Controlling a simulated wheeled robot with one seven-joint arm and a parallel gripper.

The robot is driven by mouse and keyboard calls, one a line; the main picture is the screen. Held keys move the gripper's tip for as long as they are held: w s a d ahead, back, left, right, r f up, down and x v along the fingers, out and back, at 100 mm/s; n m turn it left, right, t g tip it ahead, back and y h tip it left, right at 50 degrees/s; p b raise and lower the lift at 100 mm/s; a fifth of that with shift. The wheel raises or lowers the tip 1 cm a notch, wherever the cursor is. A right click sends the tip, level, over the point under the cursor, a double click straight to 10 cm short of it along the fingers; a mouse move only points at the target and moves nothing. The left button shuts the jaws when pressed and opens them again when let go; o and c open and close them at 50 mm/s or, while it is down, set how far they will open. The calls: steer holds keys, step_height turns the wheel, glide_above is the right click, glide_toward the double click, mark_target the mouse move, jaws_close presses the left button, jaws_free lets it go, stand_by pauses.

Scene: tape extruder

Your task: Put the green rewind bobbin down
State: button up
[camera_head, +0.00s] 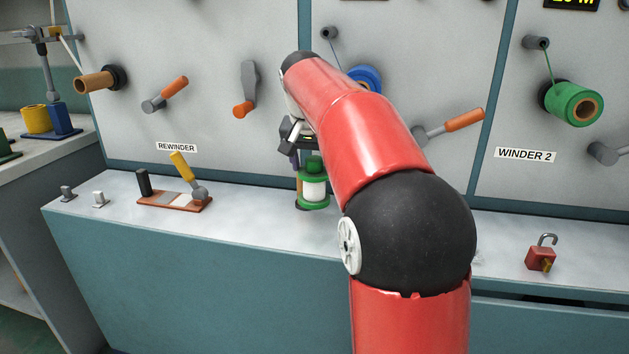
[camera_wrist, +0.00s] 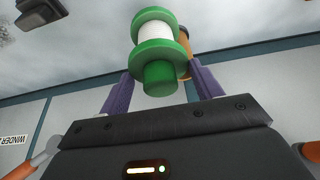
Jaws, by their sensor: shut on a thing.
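The green rewind bobbin (camera_head: 314,189) has green flanges and a white wound middle. It stands upright in my gripper (camera_head: 296,150), at the ledge to the left of my arm in the head view. In the wrist view the bobbin (camera_wrist: 154,34) shows its green end knob between the two purple fingers of my gripper (camera_wrist: 161,76). The gripper is shut on this knob from above. The bobbin's lower flange is at or just above the grey ledge (camera_head: 250,207); I cannot tell whether it touches.
An orange-brown cylinder (camera_wrist: 184,42) is partly hidden behind the bobbin. On the ledge, a brown base (camera_head: 174,201) with a yellow-handled lever stands left, and a red padlock (camera_head: 540,259) lies right. Orange-handled cranks (camera_head: 165,95) jut from the panel. Ledge between the base and bobbin is clear.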

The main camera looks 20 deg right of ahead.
mark_target(315, 182)
steer(key=shift+w+d+f+b, duration=0.15)
steer(key=shift+f+b, duration=0.15)
steer(key=shift+f, duration=2.05)
steer(key=shift+f, duration=0.1)
steer(key=shift+f, duration=0.15)
steer(key=o, duration=1.5)
steer(key=shift+c, duration=0.2)
